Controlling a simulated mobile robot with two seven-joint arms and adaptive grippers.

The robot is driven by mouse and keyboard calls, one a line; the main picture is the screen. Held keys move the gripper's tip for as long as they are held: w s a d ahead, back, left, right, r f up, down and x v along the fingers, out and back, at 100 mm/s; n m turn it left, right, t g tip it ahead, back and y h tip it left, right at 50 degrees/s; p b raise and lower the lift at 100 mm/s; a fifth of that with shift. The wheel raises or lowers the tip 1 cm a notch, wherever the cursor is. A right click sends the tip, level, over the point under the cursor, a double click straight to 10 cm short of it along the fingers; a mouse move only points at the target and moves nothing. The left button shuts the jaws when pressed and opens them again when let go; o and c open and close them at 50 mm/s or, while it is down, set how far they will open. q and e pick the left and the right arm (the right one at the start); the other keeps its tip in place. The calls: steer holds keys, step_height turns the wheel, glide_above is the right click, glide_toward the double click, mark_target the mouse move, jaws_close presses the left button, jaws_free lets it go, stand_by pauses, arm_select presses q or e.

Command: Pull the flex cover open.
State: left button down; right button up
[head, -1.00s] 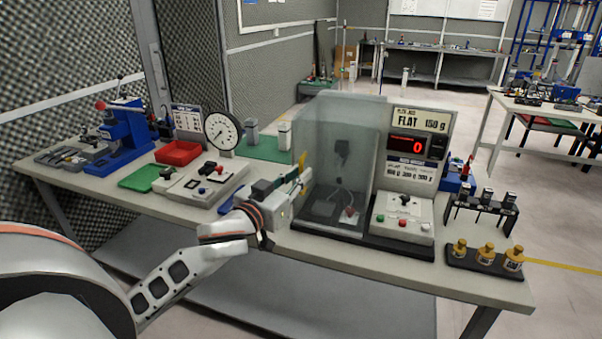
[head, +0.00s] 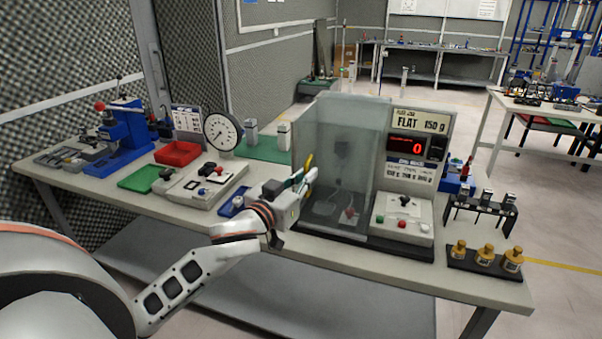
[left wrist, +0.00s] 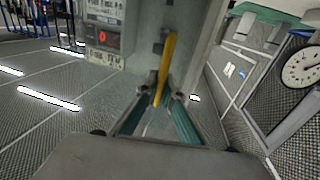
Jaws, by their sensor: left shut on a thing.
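The flex cover (head: 325,130) is a translucent grey box over the left part of the tester. It looks closed or nearly so; I cannot tell if there is a gap. Its yellow handle (head: 309,161) stands upright at the near left edge. My left gripper (head: 303,180) is at this handle, with its fingers shut on it. In the left wrist view, the yellow handle (left wrist: 168,62) rises from between the fingertips (left wrist: 160,100). The fixture inside shows dimly through the cover. My right gripper is not in view.
The tester's display panel (head: 411,147) and button box (head: 402,216) stand right of the cover. Brass weights (head: 485,254) sit at the front right. A dial gauge (head: 222,132), red tray (head: 178,153) and blue press (head: 124,135) are to the left. The front table edge is clear.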

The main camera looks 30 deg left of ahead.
mark_target(348, 175)
arm_select(q)
steer(key=d, duration=0.3)
steer(key=w+d+p, duration=0.1)
steer(key=d, duration=0.1)
steer(key=w+d+p, duration=0.1)
steer(key=d, duration=0.2)
steer(key=shift+d, duration=0.3)
steer(key=w+d, duration=0.2)
steer(key=d, duration=0.6)
steer(key=shift+p, duration=0.35)
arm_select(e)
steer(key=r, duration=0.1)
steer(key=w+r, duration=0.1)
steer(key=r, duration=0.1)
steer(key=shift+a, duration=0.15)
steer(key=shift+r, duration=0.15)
arm_select(q)
steer(key=c, duration=2.5)
jaws_free()
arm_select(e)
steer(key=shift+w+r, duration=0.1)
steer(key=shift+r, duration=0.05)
arm_select(q)
steer(key=shift+s, duration=0.15)
steer(key=s, duration=1.1)
steer(key=shift+s+d, duration=0.25)
steer(key=shift+s, duration=0.15)
